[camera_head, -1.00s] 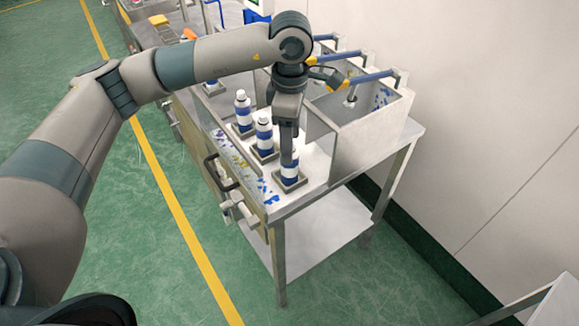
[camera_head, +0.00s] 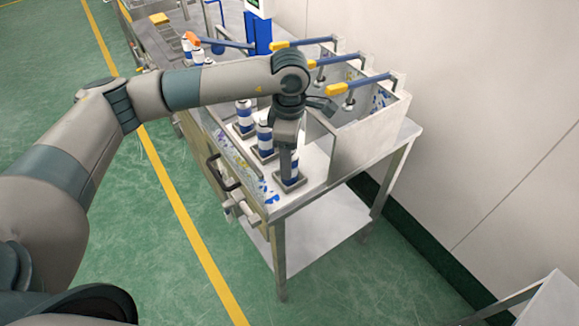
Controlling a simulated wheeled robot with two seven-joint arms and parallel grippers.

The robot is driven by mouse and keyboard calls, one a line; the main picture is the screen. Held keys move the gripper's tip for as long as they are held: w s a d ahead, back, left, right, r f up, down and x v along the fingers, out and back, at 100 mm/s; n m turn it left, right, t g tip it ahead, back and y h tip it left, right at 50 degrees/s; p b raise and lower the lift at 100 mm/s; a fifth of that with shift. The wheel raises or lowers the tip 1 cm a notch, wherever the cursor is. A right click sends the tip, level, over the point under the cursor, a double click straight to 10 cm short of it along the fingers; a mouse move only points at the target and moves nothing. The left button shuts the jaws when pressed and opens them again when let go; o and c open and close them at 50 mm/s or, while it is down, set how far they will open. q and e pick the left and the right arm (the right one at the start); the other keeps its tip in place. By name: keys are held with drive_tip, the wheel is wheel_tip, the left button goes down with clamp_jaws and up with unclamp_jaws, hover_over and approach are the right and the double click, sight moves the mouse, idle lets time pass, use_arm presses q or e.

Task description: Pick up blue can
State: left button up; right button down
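Several white cans with blue bands stand in square holders on the metal table. The nearest blue can (camera_head: 295,174) is at the table's near end and partly hidden. My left gripper (camera_head: 286,167) points down at this can, with a finger in front of it. I cannot tell whether the fingers touch it or how wide they are. A second blue can (camera_head: 264,137) and a third blue can (camera_head: 243,116) stand behind it in a row. My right gripper is not in view.
The metal table (camera_head: 352,172) has upright panels and blue levers with yellow grips (camera_head: 337,89) on its right side. More bottles (camera_head: 192,52) stand at the far end. Green floor (camera_head: 190,270) is open at left.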

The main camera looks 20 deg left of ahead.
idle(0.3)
use_arm(q)
clamp_jaws()
drive_tip(key=shift+r, duration=0.1)
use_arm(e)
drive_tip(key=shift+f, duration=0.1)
